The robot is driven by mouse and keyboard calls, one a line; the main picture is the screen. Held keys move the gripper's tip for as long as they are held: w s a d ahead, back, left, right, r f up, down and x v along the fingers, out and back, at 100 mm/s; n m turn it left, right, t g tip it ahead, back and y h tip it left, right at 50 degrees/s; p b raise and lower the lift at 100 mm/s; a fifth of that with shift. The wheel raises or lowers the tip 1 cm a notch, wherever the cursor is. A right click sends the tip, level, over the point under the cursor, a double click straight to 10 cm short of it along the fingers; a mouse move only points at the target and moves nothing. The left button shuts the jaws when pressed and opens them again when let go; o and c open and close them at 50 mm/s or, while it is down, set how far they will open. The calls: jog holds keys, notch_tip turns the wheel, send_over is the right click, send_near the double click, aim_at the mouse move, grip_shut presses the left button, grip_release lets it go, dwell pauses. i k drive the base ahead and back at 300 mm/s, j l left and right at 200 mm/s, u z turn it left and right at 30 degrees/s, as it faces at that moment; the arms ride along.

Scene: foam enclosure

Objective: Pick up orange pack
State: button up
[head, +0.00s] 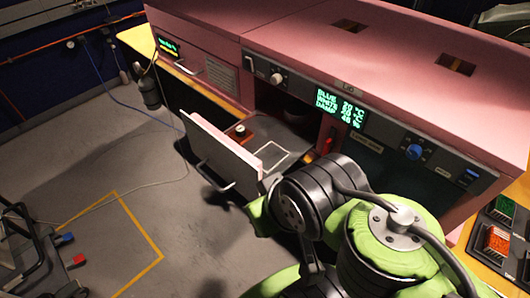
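An orange, rectangular, pack-like thing (497,241) shows at the far right, in a dark frame or holder on the side surface. It is small in the picture, and I cannot tell whether it is loose or set into the frame. My arm, with green covers and black joints, fills the lower middle and right. My gripper is not in view, so its opening and anything in it cannot be seen.
A pink enclosure (330,35) stands across the back, with a lit display (340,107) and knobs. Another dark-framed item (504,206) lies behind the orange one. The left floor (95,150) has clear room.

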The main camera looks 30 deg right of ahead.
aim_at(497, 241)
jog(key=z, duration=3.65)
